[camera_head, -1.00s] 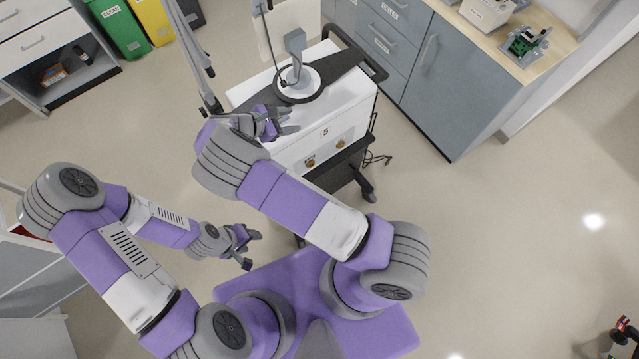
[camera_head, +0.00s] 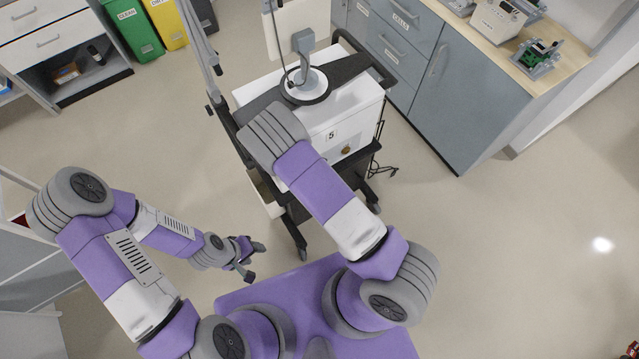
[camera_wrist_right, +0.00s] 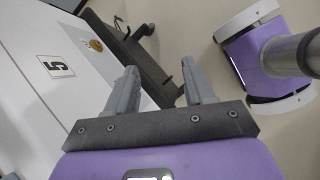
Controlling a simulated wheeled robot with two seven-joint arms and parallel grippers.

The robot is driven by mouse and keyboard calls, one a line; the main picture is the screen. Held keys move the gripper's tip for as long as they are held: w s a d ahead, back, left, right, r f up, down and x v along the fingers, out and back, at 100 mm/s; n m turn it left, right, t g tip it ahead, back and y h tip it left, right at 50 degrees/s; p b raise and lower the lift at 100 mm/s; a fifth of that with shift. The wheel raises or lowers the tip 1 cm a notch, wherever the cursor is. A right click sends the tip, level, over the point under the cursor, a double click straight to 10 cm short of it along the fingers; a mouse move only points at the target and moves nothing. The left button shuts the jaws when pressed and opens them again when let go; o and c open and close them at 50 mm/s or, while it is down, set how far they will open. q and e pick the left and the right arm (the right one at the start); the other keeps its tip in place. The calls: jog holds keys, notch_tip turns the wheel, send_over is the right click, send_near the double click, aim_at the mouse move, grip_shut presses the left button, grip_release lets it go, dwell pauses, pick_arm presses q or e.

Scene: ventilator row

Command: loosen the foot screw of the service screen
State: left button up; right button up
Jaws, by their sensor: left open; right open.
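The service screen (camera_head: 300,22) is a pale panel at the top edge of the head view, partly cut off. Its grey stand rises from a round foot (camera_head: 305,86) on top of the white ventilator numbered 5 (camera_head: 350,108). I cannot make out the foot screw. My left gripper (camera_head: 254,262) is open and empty, well in front of the ventilator. My right gripper is hidden behind its own arm in the head view. In the right wrist view it (camera_wrist_right: 160,75) is open and empty, with the ventilator's numbered side (camera_wrist_right: 58,66) to its left.
The ventilator stands on a dark wheeled cart (camera_head: 292,215). Grey cabinets with a wooden worktop (camera_head: 490,45) stand at the right back. Green (camera_head: 133,28) and yellow (camera_head: 168,22) bins stand at the left back.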

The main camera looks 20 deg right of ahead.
jog(key=shift+s+f+m+y, duration=0.4)
jog(key=shift+s+f, duration=0.45)
jog(key=shift+f, duration=0.15)
